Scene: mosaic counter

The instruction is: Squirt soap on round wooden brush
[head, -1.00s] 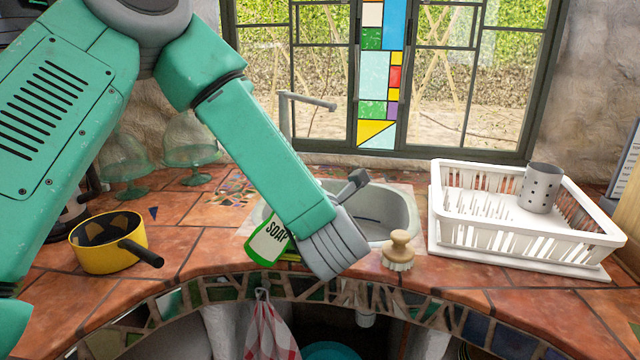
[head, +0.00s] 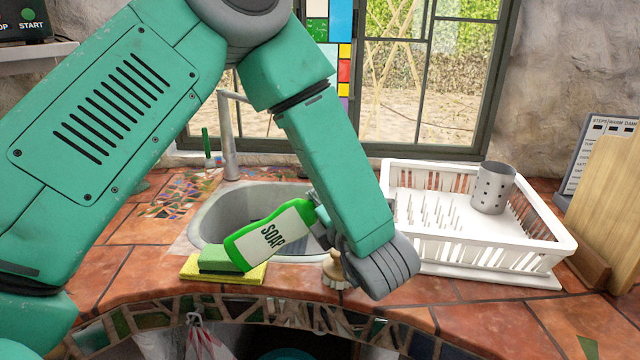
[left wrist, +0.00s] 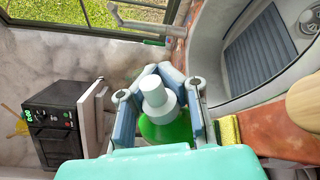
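The green soap bottle (head: 268,238) with a white label hangs tilted in front of the sink, its base toward the lower left. My left gripper (head: 322,215) is shut around its neck end. In the left wrist view the fingers (left wrist: 158,100) flank the bottle's white cap (left wrist: 156,92) and green shoulder. The round wooden brush (head: 335,270) stands on the counter at the sink's front edge, just right of the bottle and partly hidden by my wrist. Its wooden top (left wrist: 304,100) shows at the right edge of the left wrist view. My right gripper is not in view.
A green and yellow sponge (head: 225,268) lies left of the brush on the counter. The sink (head: 215,215) with its tap (head: 229,140) is behind. A white dish rack (head: 480,262) with a metal cutlery holder (head: 494,188) stands at right. A wooden board (head: 612,200) is at far right.

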